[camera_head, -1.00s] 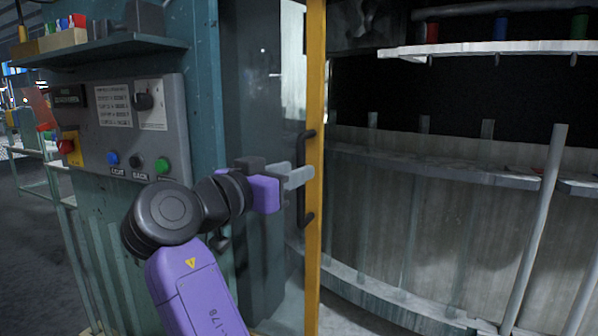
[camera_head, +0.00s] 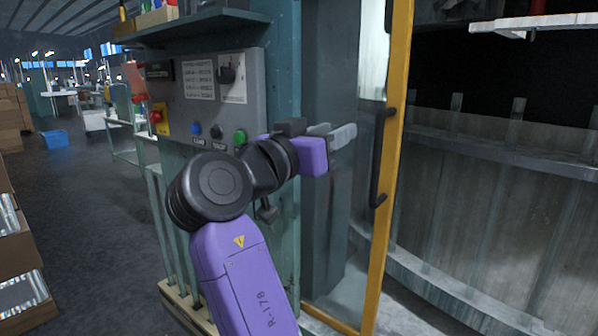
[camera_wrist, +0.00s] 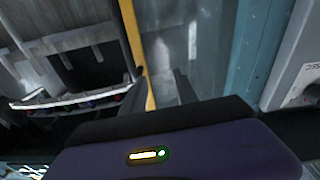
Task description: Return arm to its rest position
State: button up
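My gripper (camera_head: 338,134) is at the end of my purple arm, in front of the machine's glass door. Its grey fingers point right, toward the black door handle (camera_head: 380,160), with a small gap between them in the picture. In the wrist view my gripper (camera_wrist: 160,82) shows two dark fingers spread apart with nothing between them. The yellow door frame (camera_head: 388,200) stands upright to the right of my gripper, and it also shows in the wrist view (camera_wrist: 131,35).
A grey control panel (camera_head: 208,98) with a knob and coloured buttons is on the teal machine post behind my arm. A shelf (camera_head: 195,27) juts out above it. The machine's dark interior is at the right. Open floor (camera_head: 90,220) and boxes (camera_head: 20,245) are at the left.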

jog(key=a+f+n+t+y, duration=0.65)
jog(key=f+n+y, duration=0.25)
jog(key=f+y, duration=0.15)
jog(key=s+d+f+n+y+p, duration=0.1)
jog(key=s+f+n+y, duration=0.2)
jog(key=f, duration=0.4)
jog(key=s+d+f+n+y, duration=0.1)
jog(key=s+f+y, duration=0.2)
jog(key=s+f, duration=0.35)
jog(key=s+d+f+m+g+h, duration=0.1)
jog(key=s+d+f, duration=0.3)
jog(key=s, duration=0.9)
jog(key=s+d+f+m+g+h+p, duration=0.1)
jog(key=s+d+f, duration=0.4)
jog(key=s, duration=0.8)
jog(key=s+d+f+m+g+h+p, duration=0.1)
jog(key=s+d+f+m+g, duration=0.2)
jog(key=s, duration=1.1)
jog(key=d+f+g, duration=0.1)
jog(key=d+f, duration=0.1)
jog(key=d, duration=0.1)
jog(key=shift+d+f+m+h, duration=0.15)
jog(key=shift+d+m+h, duration=0.15)
jog(key=shift+d+h, duration=0.1)
jog(key=shift+s, duration=0.1)
